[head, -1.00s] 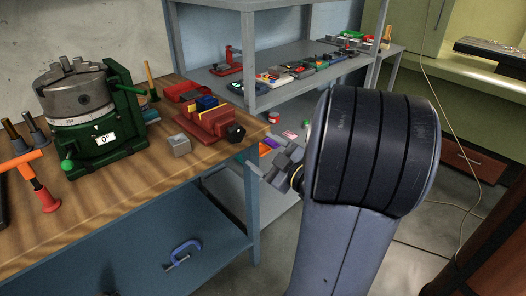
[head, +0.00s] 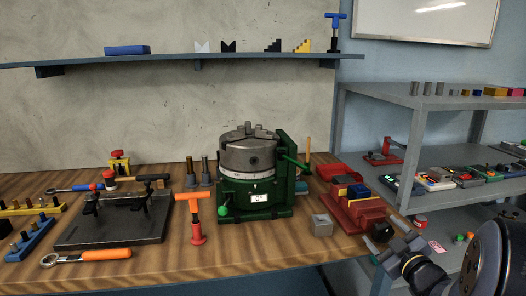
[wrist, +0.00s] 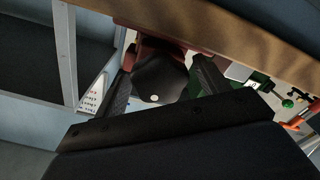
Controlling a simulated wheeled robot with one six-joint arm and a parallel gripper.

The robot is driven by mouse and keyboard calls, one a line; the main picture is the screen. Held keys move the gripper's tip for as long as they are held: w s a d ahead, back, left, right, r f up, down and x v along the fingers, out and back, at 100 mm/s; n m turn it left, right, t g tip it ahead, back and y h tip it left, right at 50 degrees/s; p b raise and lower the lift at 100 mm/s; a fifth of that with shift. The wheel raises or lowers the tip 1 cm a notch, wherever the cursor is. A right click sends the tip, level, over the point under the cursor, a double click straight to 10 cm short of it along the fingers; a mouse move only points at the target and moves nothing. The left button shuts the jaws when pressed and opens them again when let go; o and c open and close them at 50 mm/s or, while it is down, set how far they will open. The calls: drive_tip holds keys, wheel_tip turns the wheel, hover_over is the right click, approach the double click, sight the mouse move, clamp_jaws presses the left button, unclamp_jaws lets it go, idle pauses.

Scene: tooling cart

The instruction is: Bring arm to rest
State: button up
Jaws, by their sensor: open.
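My gripper (head: 400,247) is at the lower right of the head view, by the right front corner of the wooden bench. It is open. The red vise (head: 352,205) with its dark knob (head: 381,231) sits just left of it on the bench. In the wrist view my two dark fingers (wrist: 166,58) stand apart, with the dark knob (wrist: 158,82) seen between them. I see nothing gripped, and cannot tell how far the knob is from the fingers. My arm fills the lower right corner of the head view.
A small grey block (head: 321,226) and a green rotary table with chuck (head: 250,157) stand left of the vise. A grey shelf unit (head: 440,103) with several parts stands behind on the right. Tools and a dark fixture plate (head: 112,228) cover the bench's left.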

drive_tip(key=shift+s, duration=0.1)
idle(0.3)
drive_tip(key=s+d, duration=0.2)
drive_tip(key=s, duration=0.9)
drive_tip(key=w, duration=0.3)
drive_tip(key=w+a, duration=0.1)
drive_tip(key=w, duration=0.3)
drive_tip(key=w+a, duration=0.1)
drive_tip(key=w, duration=0.3)
drive_tip(key=shift+w, duration=0.25)
drive_tip(key=shift+s+f+n+b, duration=0.1)
drive_tip(key=shift+f+n+b, duration=0.1)
drive_tip(key=shift+n+b, duration=0.35)
drive_tip(key=shift+s+r+n+b, duration=0.15)
drive_tip(key=shift+n+b, duration=0.2)
drive_tip(key=shift+n, duration=0.5)
drive_tip(key=shift+r, duration=0.1)
